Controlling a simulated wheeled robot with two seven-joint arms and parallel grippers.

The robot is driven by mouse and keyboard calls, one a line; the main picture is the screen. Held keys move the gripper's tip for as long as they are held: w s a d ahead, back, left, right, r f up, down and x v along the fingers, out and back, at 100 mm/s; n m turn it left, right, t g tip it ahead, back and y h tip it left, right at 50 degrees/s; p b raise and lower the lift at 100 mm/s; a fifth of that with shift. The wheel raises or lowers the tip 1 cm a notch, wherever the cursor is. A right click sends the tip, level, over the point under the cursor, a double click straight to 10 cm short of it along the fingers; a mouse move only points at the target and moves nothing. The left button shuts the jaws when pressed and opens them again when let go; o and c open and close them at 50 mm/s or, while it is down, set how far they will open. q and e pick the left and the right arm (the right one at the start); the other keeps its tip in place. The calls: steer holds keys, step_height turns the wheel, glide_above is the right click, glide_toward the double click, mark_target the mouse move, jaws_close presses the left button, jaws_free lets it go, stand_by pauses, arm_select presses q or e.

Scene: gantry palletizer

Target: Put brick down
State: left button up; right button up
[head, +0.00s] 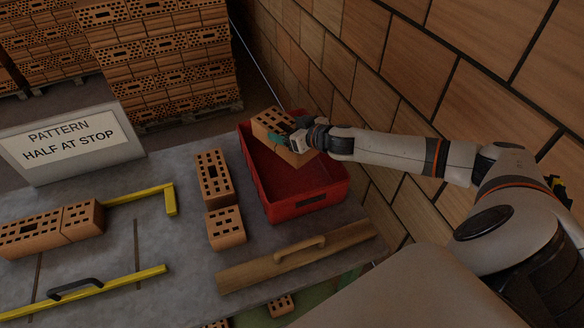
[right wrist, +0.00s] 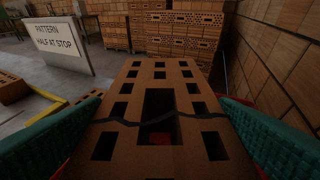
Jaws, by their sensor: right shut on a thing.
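My right gripper (head: 290,141) is shut on an orange perforated brick (head: 270,121), its teal fingers on either side of it. The brick is tilted in the head view, over the far end of the red crate (head: 337,192); I cannot tell whether it touches the crate. In the right wrist view the brick (right wrist: 150,81) fills the middle, and a dark jagged crack runs across its top face. The near part of the crate's floor shows empty. My left gripper is not in view.
A whole brick (head: 213,160) and a shorter one (head: 226,240) stand left of the crate. Other bricks (head: 30,238) lie by a yellow guide (head: 140,193). A wooden float (head: 240,276) lies in front. A "PATTERN HALF AT STOP" sign (head: 35,165) stands behind. A wall (head: 425,75) rises right.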

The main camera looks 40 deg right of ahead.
steer(key=shift+w+d+r, duration=0.1)
steer(key=shift+d+r, duration=0.1)
steer(key=shift+d, duration=0.3)
step_height(320, 180, down, 10)
steer(key=b, duration=0.1)
steer(key=shift+d, duration=0.15)
steer(key=shift+f+b, duration=0.2)
steer(key=shift+b, duration=0.15)
steer(key=shift+f, duration=0.35)
steer(key=o, duration=1.7)
steer(key=shift+f, duration=0.15)
steer(key=shift+c, duration=0.2)
steer(key=shift+o, duration=0.2)
